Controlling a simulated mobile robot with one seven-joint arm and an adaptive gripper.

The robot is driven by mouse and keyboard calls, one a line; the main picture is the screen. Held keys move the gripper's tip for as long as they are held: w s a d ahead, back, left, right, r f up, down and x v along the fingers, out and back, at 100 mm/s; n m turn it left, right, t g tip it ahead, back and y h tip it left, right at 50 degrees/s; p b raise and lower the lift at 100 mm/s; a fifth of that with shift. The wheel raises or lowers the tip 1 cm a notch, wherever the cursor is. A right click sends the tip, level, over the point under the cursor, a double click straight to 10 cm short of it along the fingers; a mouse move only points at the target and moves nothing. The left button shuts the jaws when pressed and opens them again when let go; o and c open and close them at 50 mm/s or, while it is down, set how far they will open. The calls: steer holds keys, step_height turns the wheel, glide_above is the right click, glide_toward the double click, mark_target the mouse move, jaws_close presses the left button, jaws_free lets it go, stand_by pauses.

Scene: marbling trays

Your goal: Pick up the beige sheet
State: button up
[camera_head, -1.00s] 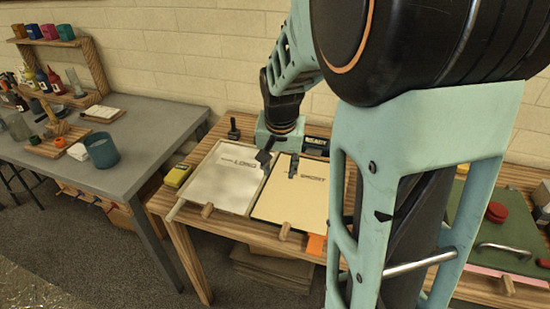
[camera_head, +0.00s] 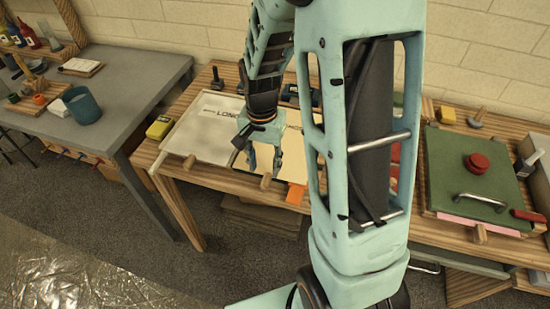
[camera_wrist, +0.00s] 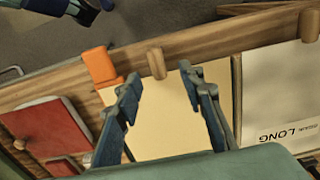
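The beige sheet (camera_head: 292,160) lies in the tray on the wooden table, right of the white LONG sheet. My gripper and arm cover parts of it in the head view. In the wrist view the beige sheet (camera_wrist: 165,110) fills the space between and beyond my fingers. My gripper (camera_head: 262,160) points down over the sheet near its front edge. In the wrist view my gripper (camera_wrist: 160,80) is open, its two fingers apart with nothing between them. A wooden peg (camera_wrist: 156,63) stands at the sheet's front edge. I cannot tell the exact height of the fingertips.
The white LONG sheet (camera_head: 200,125) lies beside it. An orange tab (camera_head: 296,194) sits at the front table edge. A green board (camera_head: 470,175) with a red knob and handle stands at right. A yellow box (camera_head: 159,128) is at left. A grey table (camera_head: 125,75) stands further left.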

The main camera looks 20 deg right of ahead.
mark_target(266, 178)
steer(key=shift+d+f+p, duration=0.2)
steer(key=shift+f+p, duration=0.15)
steer(key=shift+f, duration=2.25)
steer(key=shift+s, duration=0.1)
steer(key=c, duration=0.9)
